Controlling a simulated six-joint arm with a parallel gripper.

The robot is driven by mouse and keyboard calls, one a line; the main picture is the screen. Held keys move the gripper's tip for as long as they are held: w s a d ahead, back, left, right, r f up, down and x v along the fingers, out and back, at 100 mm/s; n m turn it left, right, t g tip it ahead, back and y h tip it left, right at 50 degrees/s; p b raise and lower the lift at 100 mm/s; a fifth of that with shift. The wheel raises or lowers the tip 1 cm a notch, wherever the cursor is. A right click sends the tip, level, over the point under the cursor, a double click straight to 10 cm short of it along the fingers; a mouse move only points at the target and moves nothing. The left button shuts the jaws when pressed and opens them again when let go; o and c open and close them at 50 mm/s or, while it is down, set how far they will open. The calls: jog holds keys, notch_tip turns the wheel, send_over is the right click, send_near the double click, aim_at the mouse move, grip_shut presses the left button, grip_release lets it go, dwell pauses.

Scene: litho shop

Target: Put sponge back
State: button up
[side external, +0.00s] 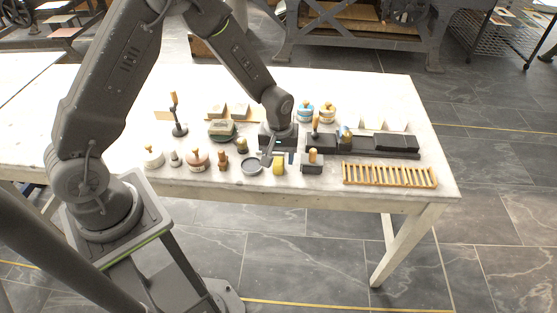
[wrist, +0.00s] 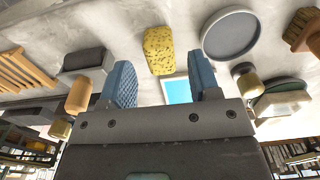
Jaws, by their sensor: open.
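A yellow sponge (side external: 279,164) rests on the pale table near its front edge; in the wrist view the sponge (wrist: 158,50) lies beyond my fingertips, near the gap between them. A round grey dish (side external: 251,167) lies beside it; the dish (wrist: 230,35) also shows in the wrist view and looks empty. My gripper (wrist: 160,77) is open, with two blue-padded fingers apart and nothing held. In the side view my gripper (side external: 268,155) is low over the table, close to the sponge and dish. Whether it touches anything there is unclear.
A wooden slatted rack (side external: 390,176) lies at the right front. A dark block with a wooden handle (side external: 312,164) stands right of the sponge. Small bottles and tools crowd the left. A light-blue square (wrist: 177,90) shows between my fingers. The table's left end is clear.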

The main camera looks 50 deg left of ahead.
aim_at(278, 162)
jog(key=s+r+m+t, duration=0.15)
jog(key=s+r, duration=0.25)
jog(key=r, duration=0.8)
jog(key=s+r+m+t, duration=0.1)
jog(key=s+r+m, duration=0.25)
jog(key=r, duration=0.75)
jog(key=s+r+m+t, duration=0.3)
jog(key=s+r+m, duration=0.1)
jog(key=s, duration=0.8)
jog(key=shift+s+d+r, duration=0.35)
jog(key=shift+d+r, duration=0.05)
jog(key=shift+r, duration=0.2)
